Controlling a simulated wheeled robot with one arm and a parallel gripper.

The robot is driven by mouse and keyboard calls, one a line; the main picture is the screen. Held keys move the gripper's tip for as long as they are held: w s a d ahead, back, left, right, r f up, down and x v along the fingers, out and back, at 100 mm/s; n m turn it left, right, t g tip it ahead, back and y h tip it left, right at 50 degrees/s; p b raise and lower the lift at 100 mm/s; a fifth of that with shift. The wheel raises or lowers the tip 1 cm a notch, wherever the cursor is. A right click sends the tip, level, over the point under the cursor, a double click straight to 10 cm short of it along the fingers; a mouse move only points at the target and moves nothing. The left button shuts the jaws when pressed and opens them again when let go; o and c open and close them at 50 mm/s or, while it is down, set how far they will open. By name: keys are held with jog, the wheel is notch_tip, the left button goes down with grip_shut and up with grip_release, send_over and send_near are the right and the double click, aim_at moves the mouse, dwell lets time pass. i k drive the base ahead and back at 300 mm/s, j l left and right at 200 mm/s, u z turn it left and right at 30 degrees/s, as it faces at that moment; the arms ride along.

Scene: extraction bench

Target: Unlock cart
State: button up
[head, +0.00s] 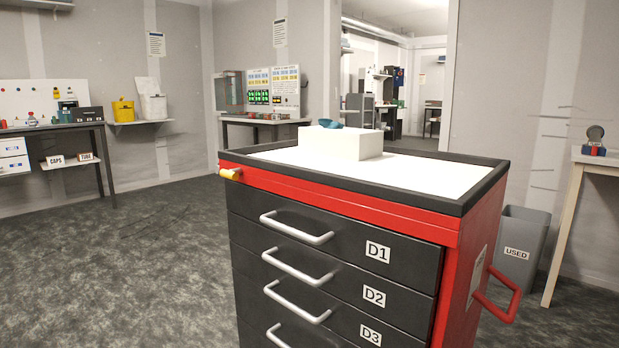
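The cart (450,232) is a red cabinet with a dark rim and a white top, close in front of me. A red push handle (499,296) is on the right side. My gripper is not in view.
A white block (340,143) with a blue item (330,123) stands on the cart top. A grey bin labelled USED (522,240) and a table (598,160) are at the right. A bench (50,127) is at the left. The floor left of the cart is clear.

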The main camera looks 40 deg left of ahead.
aim_at(233, 174)
jog(key=u, duration=2.1)
